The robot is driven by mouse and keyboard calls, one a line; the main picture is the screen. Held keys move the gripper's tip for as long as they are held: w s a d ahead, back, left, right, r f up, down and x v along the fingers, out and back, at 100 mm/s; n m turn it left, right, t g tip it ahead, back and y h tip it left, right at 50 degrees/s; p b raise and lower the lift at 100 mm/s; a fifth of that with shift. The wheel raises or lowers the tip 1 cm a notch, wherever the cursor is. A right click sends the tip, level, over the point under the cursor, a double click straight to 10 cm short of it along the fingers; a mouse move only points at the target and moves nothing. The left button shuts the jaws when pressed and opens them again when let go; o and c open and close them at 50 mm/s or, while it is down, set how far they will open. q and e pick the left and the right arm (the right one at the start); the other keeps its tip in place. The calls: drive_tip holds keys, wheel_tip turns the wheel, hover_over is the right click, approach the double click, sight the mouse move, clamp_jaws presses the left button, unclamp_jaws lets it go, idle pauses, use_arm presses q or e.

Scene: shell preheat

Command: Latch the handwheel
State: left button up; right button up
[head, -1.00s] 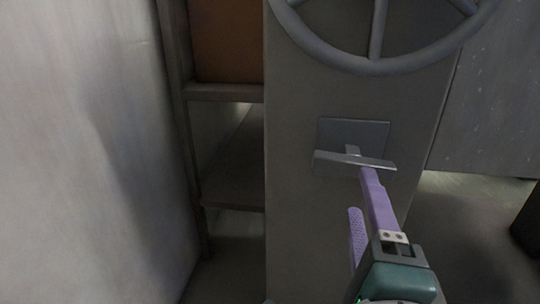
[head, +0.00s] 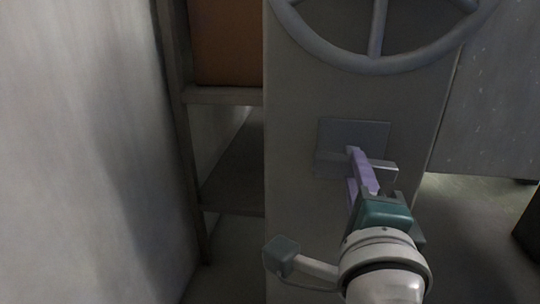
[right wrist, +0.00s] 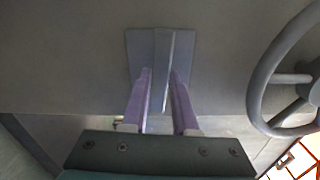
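The handwheel (head: 376,62) is a grey spoked ring at the top of the head view, on the front of a grey cabinet. Below it is a square latch plate (head: 333,130) with a grey bar handle (head: 385,170) lying roughly level. My right gripper (head: 353,167) reaches the handle from below right, its purple fingers above and below the bar. In the right wrist view the bar (right wrist: 161,62) runs between the two spread fingers, with a gap showing beside it. The handwheel rim (right wrist: 262,85) also shows there at the right. My left gripper is not in view.
A shelf rack (head: 225,96) with a brown box (head: 228,45) stands left of the cabinet. A pale wall (head: 80,150) fills the far left. A grey panel (head: 500,110) stands to the right, with open floor below it.

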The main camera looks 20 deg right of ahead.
clamp_jaws()
drive_tip(key=shift+n+p, duration=0.7)
drive_tip(key=shift+p, duration=0.05)
drive_tip(key=o, duration=0.6)
unclamp_jaws()
drive_tip(key=shift+c, duration=0.2)
